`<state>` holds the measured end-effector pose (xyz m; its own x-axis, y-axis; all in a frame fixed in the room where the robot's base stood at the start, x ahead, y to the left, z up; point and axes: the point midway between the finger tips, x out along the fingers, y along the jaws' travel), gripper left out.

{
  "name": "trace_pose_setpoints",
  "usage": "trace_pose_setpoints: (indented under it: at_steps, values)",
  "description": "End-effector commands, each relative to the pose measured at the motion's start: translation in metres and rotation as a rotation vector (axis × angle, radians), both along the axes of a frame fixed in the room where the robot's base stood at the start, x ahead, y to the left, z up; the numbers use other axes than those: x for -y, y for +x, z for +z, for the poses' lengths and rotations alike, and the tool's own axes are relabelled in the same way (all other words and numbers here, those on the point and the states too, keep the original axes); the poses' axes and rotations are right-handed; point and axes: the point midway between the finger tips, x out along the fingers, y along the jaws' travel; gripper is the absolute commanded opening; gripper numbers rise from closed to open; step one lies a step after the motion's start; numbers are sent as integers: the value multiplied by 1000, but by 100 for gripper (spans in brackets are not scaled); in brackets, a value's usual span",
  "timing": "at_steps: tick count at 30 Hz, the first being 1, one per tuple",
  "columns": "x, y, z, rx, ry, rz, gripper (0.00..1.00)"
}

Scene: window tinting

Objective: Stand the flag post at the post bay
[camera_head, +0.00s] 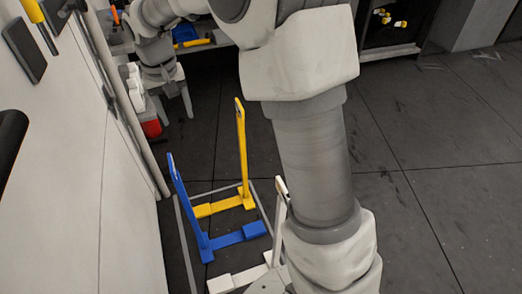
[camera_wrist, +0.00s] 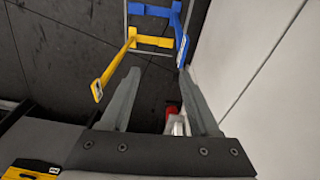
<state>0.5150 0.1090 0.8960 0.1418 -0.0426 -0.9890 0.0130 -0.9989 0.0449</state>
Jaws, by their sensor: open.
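A yellow post (camera_head: 242,150) and a blue post (camera_head: 186,205) stand upright on flat feet inside a thin grey floor frame (camera_head: 263,212). A white post (camera_head: 281,192) stands at the frame's near side, partly hidden by my arm. I cannot tell which one is the flag post. My gripper (camera_head: 174,118) is open and empty near the wall, beyond the frame and apart from the posts. In the wrist view, the fingers of my gripper (camera_wrist: 158,75) are spread; the yellow post (camera_wrist: 100,88) and blue post (camera_wrist: 181,45) show beyond them.
A red object (camera_head: 151,128) with a white part stands by the left wall, close to my gripper; it shows between the fingers in the wrist view (camera_wrist: 171,109). A shelf with a blue bin (camera_head: 186,34) is at the back. Dark tiled floor on the right is clear.

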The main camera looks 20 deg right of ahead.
Motion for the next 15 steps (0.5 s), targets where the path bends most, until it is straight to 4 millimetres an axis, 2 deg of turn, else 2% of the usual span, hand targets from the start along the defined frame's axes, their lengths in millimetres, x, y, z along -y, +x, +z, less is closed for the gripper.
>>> trace_pose_setpoints:
  at_steps: [1,6,15]
  values:
    - [8,-12,15,21,-4,0,62]
    - [33,-52,49,74,-12,3,62]
    - [70,-131,87,170,-11,1,62]
